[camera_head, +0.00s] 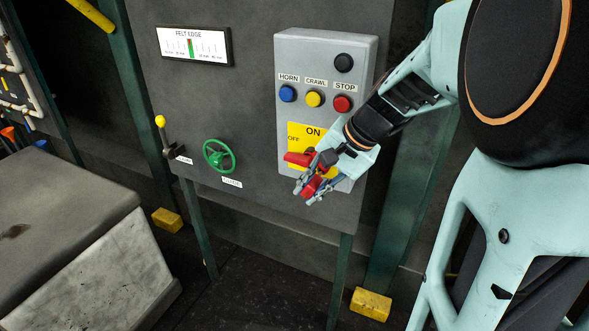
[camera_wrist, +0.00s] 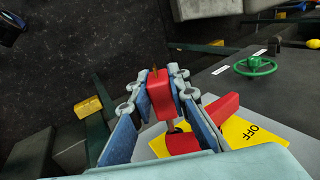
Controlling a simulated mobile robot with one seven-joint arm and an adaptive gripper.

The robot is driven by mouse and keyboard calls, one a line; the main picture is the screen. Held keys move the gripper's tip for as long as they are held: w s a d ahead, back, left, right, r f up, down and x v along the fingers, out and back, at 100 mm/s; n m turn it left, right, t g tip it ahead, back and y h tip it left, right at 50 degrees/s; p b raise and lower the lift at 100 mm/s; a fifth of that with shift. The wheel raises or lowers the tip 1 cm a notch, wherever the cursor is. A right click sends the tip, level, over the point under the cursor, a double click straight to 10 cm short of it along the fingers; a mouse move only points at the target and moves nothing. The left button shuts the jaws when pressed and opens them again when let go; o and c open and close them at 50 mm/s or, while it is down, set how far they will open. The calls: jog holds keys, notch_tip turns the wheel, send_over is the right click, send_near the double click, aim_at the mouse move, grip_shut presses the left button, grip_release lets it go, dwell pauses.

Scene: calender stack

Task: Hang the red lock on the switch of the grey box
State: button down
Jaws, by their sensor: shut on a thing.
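The grey box (camera_head: 326,45) is mounted on a dark panel. Its switch is a red handle (camera_head: 297,158) on a yellow plate (camera_head: 296,132) marked ON and OFF. My gripper (camera_head: 305,193) is shut on the red lock (camera_head: 311,187), just in front of and below the switch. In the wrist view the lock (camera_wrist: 160,96) sits between the two fingers, with its metal shackle (camera_wrist: 171,127) toward the switch. I cannot tell whether the shackle passes through the switch.
Blue (camera_head: 287,93), yellow (camera_head: 314,98) and red (camera_head: 342,103) buttons and a black knob (camera_head: 344,62) sit above the switch. A green handwheel (camera_head: 218,155) and a yellow-tipped lever (camera_head: 161,122) are left of the box. Open floor (camera_head: 265,275) lies below the panel.

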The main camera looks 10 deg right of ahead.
jog(key=shift+w+d, duration=0.85)
jog(key=shift+w, duration=0.3)
jog(key=c, duration=1.7)
grip_release()
jog(key=shift+c, duration=0.2)
jog(key=shift+o, duration=0.6)
